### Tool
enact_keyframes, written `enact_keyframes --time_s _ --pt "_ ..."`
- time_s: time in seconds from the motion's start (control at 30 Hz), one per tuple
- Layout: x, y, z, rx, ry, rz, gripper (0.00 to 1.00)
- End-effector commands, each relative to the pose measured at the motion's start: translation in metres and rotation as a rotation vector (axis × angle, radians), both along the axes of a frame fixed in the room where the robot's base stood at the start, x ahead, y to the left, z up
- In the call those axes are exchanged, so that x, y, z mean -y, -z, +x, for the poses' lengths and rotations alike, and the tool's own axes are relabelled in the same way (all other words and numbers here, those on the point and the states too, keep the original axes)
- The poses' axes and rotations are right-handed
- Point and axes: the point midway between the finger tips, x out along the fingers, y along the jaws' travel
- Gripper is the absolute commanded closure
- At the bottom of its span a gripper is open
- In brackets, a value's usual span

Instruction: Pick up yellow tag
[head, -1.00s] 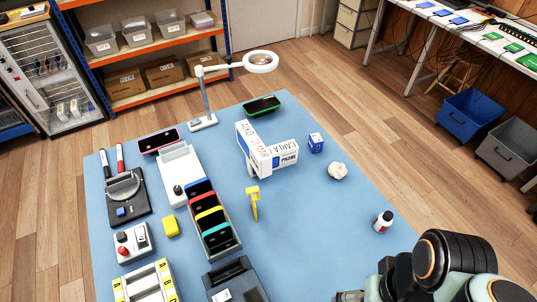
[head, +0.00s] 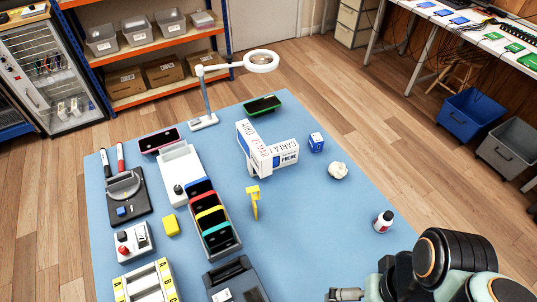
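A thin yellow piece with a wider top (head: 254,202), which looks like the yellow tag, is on the blue table mat (head: 300,230) near the middle, right of the phone rack. A yellow block (head: 171,225) lies further left, beside the rack. My gripper (head: 345,294) shows only in part as a grey piece at the bottom edge, right of centre and well in front of the tag. Its fingertips are not clear, so I cannot tell whether it is open or shut.
The phone rack (head: 222,246) with several coloured phones stands left of the tag. White boxes (head: 265,150) stand behind it. A crumpled white ball (head: 338,170), a blue box (head: 316,142) and a small bottle (head: 383,221) are to the right. The mat between tag and bottle is clear.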

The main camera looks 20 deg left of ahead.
Motion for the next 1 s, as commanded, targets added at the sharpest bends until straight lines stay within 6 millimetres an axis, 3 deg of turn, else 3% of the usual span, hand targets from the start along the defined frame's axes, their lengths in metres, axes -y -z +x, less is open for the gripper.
enact_keyframes --time_s 0.13,0.27,0.4,0.53,0.6,0.73,0.87,1.0 --pt "-0.008 -0.005 0.025 0.003 -0.158 0.000 0.11" --pt "-0.032 -0.005 0.080 0.014 -0.505 -0.003 0.11" --pt "-0.084 0.018 0.147 0.035 -0.974 -0.008 0.11" --pt "-0.146 0.059 0.192 0.050 -1.402 -0.015 0.11" --pt "-0.178 0.085 0.207 0.056 -1.607 -0.019 0.11" --pt "-0.220 0.123 0.218 0.068 -1.874 -0.027 0.11" --pt "-0.238 0.141 0.221 0.073 -1.997 -0.030 0.11" --pt "-0.243 0.155 0.221 0.071 -2.031 -0.031 0.11"
